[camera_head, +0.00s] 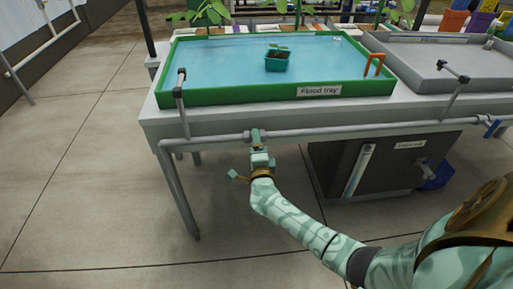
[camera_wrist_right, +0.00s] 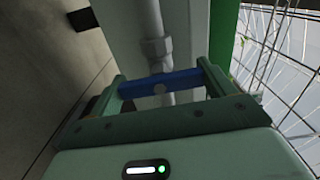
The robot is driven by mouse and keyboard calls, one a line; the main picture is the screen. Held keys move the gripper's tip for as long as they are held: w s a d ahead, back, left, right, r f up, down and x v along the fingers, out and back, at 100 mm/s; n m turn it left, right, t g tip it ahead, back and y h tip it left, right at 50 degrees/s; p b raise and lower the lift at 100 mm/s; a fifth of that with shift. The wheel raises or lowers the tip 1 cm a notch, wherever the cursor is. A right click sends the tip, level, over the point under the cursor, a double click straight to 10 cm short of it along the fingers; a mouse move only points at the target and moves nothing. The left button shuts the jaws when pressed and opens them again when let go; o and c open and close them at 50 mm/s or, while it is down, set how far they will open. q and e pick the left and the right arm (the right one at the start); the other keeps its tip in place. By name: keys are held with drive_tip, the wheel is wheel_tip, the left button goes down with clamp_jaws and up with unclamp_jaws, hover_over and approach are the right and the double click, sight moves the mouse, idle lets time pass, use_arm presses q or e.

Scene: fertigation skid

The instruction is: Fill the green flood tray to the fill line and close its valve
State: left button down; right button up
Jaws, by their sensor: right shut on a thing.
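The green flood tray (camera_head: 210,97) stands on the bench and carries a "Flood tray" label. Blue water (camera_head: 215,62) covers its floor; I cannot make out a fill line. My right gripper (camera_head: 255,136) is at the pipe along the bench front, below the tray. In the right wrist view my right gripper (camera_wrist_right: 165,88) is shut on the blue valve handle (camera_wrist_right: 174,84), which lies crosswise to the pipe (camera_wrist_right: 155,40). The handle is hidden by the gripper in the head view. My left gripper is not in view.
A small potted seedling (camera_head: 278,61) is in the tray, with an orange hooked piece (camera_head: 374,64) at its right. A grey tray (camera_head: 440,60) stands to the right. Another blue valve handle (camera_head: 494,128) is on the right pipe. A dark reservoir (camera_head: 370,175) sits below. Floor at left is clear.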

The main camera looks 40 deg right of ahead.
drive_tip(key=shift+f+m, duration=0.15)
drive_tip(key=shift+m, duration=0.15)
drive_tip(key=shift+a, duration=0.1)
drive_tip(key=o, duration=0.7)
drive_tip(key=shift+o, duration=1)
drive_tip(key=shift+s+a, duration=0.1)
drive_tip(key=shift+s, duration=0.1)
use_arm(q)
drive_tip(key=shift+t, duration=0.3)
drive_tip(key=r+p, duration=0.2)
drive_tip(key=p, duration=0.1)
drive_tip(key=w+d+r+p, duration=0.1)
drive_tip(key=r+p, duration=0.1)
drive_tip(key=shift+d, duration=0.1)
use_arm(e)
drive_tip(key=v, duration=1.6)
